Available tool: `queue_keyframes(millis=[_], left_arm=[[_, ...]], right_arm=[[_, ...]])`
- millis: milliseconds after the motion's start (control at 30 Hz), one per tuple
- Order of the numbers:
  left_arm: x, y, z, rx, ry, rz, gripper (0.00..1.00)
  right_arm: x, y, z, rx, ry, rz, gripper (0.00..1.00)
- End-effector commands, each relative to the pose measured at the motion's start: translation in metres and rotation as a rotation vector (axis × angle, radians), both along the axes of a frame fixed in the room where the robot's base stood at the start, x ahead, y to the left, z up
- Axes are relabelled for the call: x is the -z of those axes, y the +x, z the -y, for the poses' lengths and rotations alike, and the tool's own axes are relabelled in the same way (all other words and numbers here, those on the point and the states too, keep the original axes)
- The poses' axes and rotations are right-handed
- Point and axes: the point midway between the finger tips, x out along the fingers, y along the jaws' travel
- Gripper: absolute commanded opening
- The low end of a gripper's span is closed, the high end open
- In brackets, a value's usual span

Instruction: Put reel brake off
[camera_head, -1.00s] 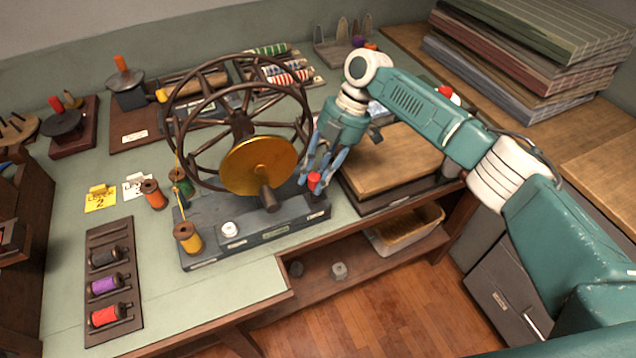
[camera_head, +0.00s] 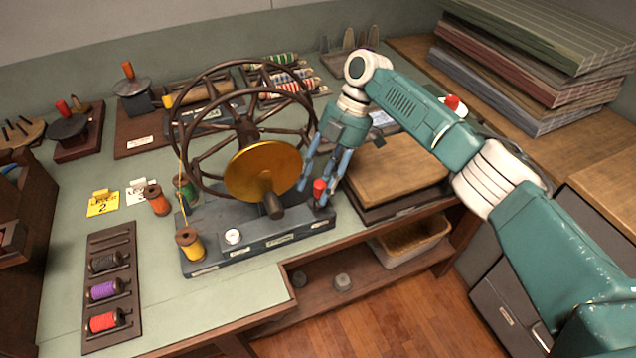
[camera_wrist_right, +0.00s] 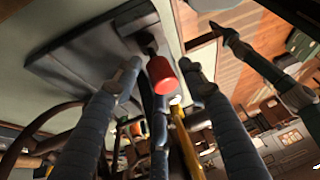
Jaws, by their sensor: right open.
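The reel (camera_head: 250,120) is a dark spoked wheel with a gold disc (camera_head: 262,171) on its front, standing on a grey-blue base (camera_head: 285,240). The brake lever with a red knob (camera_head: 319,186) rises at the right end of the base. My right gripper (camera_head: 316,190) is open, its blue-grey fingers coming down on either side of the red knob. In the right wrist view the knob (camera_wrist_right: 161,75) shows between the spread fingers; I cannot tell whether either touches it. My left gripper is out of view.
A yellow spool (camera_head: 189,243) stands at the base's left front corner. A rack of spools (camera_head: 109,290) lies at the left. A wooden board (camera_head: 395,168) is right of the reel, below my right arm. Below the bench is a shelf with a bin (camera_head: 412,243).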

Motion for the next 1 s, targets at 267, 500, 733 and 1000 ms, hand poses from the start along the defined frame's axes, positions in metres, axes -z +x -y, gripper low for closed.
queue_keyframes(millis=[267, 500, 733, 1000], left_arm=[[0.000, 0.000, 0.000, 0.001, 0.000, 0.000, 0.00], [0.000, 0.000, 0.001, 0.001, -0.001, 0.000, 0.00], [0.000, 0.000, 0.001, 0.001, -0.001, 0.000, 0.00], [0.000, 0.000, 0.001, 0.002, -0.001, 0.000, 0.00]], right_arm=[[-0.037, 0.012, 0.014, 0.002, 0.000, 0.005, 0.42], [-0.081, 0.023, 0.032, 0.000, 0.001, 0.002, 0.42], [-0.104, 0.029, 0.041, -0.002, -0.001, 0.000, 0.42], [-0.107, 0.029, 0.043, -0.004, 0.000, 0.000, 0.42]])
